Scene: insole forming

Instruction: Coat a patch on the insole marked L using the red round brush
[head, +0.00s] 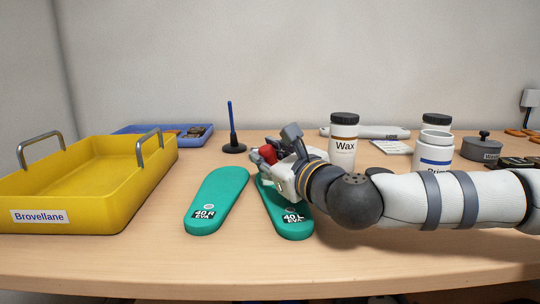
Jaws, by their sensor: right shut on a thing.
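The insole marked 40 L (292,227) is green and lies flat on the table, its far half partly hidden by my right gripper and arm. My right gripper (270,160) is over the far end of this insole, shut on a red thing (267,153), which looks like the red round brush. Only a bit of red shows between the fingers. The brush tip is hidden, so I cannot tell whether it touches the insole. No coated patch can be made out. My left gripper is not in view.
The green insole marked 40 R (216,197) lies left of the L one. A yellow tray (95,200) stands at left, a blue tray (137,129) behind it. A blue stick in a black base (233,143), a Wax jar (343,148), an open white jar (434,155) and a grey pot (481,149) stand behind.

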